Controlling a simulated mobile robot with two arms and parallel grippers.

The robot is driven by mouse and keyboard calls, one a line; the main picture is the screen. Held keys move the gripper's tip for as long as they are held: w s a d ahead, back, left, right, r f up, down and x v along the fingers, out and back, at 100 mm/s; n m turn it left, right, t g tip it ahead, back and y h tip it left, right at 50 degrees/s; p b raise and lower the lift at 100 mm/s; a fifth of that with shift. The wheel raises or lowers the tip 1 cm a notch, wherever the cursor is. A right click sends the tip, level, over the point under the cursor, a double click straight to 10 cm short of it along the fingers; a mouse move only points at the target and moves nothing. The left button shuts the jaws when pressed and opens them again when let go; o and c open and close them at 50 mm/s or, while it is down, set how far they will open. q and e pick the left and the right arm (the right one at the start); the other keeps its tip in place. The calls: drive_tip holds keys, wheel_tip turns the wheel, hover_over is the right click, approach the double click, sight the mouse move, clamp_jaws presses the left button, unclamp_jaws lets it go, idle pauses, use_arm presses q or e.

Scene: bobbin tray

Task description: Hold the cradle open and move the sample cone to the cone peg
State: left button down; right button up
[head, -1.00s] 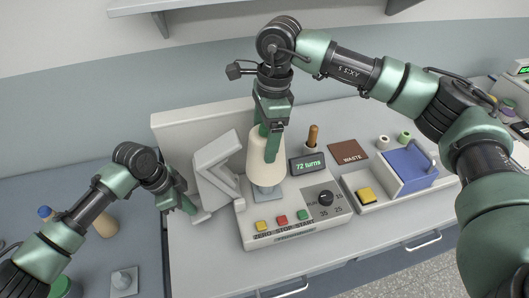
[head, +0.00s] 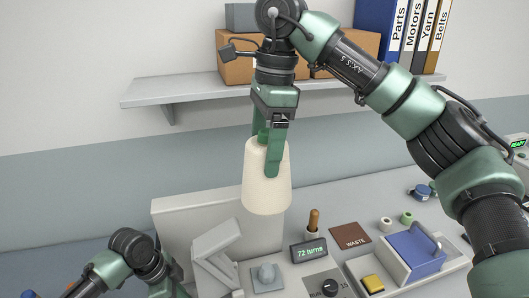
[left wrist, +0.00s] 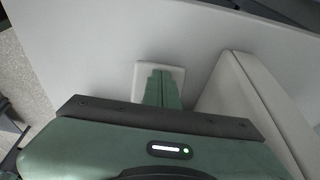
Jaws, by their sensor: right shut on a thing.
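My right gripper (head: 266,155) is shut on the cream sample cone (head: 265,192), near its narrow green-tipped top. My left arm comes in at the lower left of the head view. In the left wrist view my left gripper (left wrist: 161,88) has its fingers together over a small white pad (left wrist: 147,72); contact is unclear. The cone peg is out of view.
The winder's display (head: 308,251), a wooden-handled tool (head: 313,220) and a blue-lidded box (head: 413,250) lie to the right. A wall shelf (head: 175,91) with boxes and binders is behind my right gripper. A pale back panel (head: 180,215) stands behind the cradle.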

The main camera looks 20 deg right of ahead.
wheel_tip(320, 180, down, 19)
drive_tip(key=shift+f, duration=0.2)
idle(1.6)
drive_tip(key=shift+d, duration=0.1)
